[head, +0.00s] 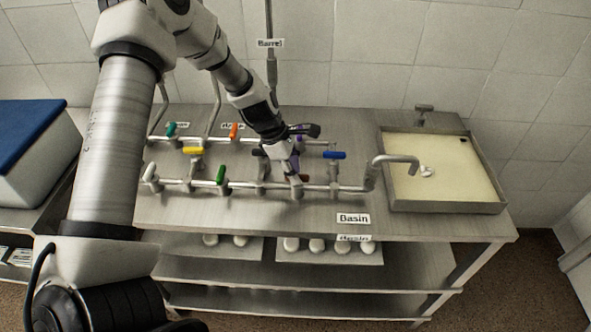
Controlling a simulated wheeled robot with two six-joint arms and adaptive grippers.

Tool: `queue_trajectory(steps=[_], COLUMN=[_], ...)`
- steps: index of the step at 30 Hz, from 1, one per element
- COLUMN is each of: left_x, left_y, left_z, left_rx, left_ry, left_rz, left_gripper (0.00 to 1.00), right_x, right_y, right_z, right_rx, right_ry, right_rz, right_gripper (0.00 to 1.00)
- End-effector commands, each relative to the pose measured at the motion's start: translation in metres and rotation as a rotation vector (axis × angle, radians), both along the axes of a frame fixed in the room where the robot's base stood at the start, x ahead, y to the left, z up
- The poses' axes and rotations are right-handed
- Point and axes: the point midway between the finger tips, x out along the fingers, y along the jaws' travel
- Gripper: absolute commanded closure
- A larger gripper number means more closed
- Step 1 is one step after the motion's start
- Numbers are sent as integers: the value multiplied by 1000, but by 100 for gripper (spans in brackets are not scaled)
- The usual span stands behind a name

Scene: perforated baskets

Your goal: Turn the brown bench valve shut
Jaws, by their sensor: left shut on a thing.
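The brown bench valve (304,177) sits on the front pipe, right of the green valve. Only a small brown piece of its handle shows, because my left gripper covers the rest. My left gripper (293,170) comes down from above and is shut on this handle. The handle's exact angle is hidden. My right gripper is out of view.
Green (221,174), white (151,171), yellow (193,150), teal (171,129), orange (234,130) and blue (334,155) valves stand on the pipes. The blue one is close on the right. A spout (400,160) reaches over the basin (449,208). The bench front (240,213) is clear.

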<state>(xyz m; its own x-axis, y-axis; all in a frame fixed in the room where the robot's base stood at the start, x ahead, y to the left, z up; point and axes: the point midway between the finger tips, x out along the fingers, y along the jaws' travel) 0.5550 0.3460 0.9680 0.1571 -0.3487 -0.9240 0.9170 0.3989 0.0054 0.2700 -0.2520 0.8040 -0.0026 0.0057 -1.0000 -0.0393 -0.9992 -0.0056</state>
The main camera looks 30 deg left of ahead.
Motion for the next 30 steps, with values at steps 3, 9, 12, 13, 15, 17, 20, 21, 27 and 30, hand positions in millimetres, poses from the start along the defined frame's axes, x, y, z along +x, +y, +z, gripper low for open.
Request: queue_trajectory(steps=[3, 9, 12, 13, 15, 17, 20, 21, 27, 30], left_x=[-8, -7, -6, -6, -6, -5, -5, -5, -6, -7], left_y=[-3, -3, -3, -3, -3, -3, -3, -2, -2, 0], left_z=[-5, -5, -4, -4, -3, -3, -3, -3, 1, 8], left_rx=[-9, -8, -7, -7, -7, -7, -6, -6, -7, -7], left_ry=[23, 21, 18, 18, 16, 15, 14, 14, 15, 15], left_rz=[-7, -6, -5, -6, -5, -5, -4, -4, -5, -4], left_gripper=[100, 57, 57, 57, 57, 57, 57, 57, 57, 57], right_x=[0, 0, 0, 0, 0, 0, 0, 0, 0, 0], right_y=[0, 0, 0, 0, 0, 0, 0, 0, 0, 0], right_z=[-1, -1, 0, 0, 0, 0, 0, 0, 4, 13], right_rx=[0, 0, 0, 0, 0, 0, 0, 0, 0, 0], right_ry=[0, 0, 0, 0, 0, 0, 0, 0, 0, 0], right_rz=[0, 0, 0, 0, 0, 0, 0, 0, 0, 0], right_gripper=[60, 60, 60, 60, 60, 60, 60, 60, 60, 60])
